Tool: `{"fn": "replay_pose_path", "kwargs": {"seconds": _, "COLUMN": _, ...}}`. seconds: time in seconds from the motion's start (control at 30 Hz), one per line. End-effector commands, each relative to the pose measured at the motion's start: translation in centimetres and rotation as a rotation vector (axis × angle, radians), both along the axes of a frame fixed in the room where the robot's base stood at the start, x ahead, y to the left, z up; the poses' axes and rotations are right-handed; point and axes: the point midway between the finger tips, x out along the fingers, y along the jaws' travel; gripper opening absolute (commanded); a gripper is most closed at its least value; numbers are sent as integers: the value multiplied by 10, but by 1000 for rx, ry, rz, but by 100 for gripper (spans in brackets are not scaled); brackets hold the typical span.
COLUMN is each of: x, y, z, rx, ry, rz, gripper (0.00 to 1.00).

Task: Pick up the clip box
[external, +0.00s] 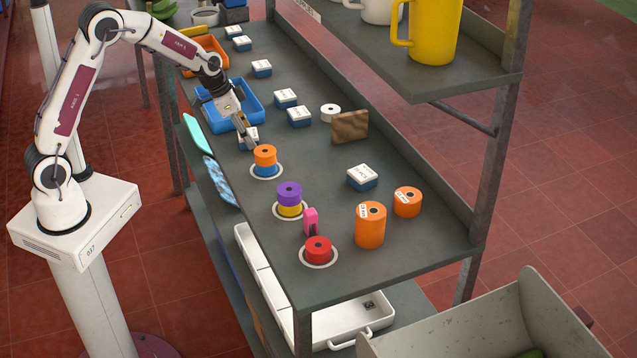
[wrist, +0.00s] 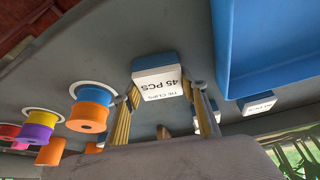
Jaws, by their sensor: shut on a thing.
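In the external view my gripper (external: 249,139) is low over the shelf, beside the blue bin, and mostly hides the box. I cannot tell whether the box touches the shelf.
A blue bin (external: 258,102) stands just behind my gripper. An orange and blue spool stack (external: 265,155) is close in front. Similar boxes (external: 299,115) stand to the right. A brown block (external: 350,127) and orange rolls (external: 370,228) are farther right.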

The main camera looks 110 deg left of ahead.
Motion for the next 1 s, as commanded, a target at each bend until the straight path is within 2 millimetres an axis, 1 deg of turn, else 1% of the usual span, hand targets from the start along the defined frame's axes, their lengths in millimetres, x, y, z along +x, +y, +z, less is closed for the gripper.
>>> {"fn": "replay_pose_path", "kwargs": {"seconds": 0.17, "x": 0, "y": 0, "z": 2, "rx": 1, "ry": -1, "rz": 0, "gripper": 21}}
{"fn": "replay_pose_path", "kwargs": {"seconds": 0.37, "x": 0, "y": 1, "z": 14, "rx": 3, "ry": -1, "rz": -1, "gripper": 21}}
{"fn": "replay_pose_path", "kwargs": {"seconds": 0.47, "x": 0, "y": 1, "z": 25, "rx": 3, "ry": -2, "rz": -1, "gripper": 21}}
{"fn": "replay_pose_path", "kwargs": {"seconds": 0.8, "x": 0, "y": 1, "z": 74, "rx": 3, "ry": -2, "rz": -1, "gripper": 21}}
{"fn": "replay_pose_path", "kwargs": {"seconds": 0.9, "x": 1, "y": 1, "z": 86, "rx": 3, "ry": -2, "rz": -1, "gripper": 21}}
{"fn": "replay_pose_path", "kwargs": {"seconds": 1.0, "x": 0, "y": 0, "z": 94, "rx": 1, "ry": -1, "rz": 0, "gripper": 21}}
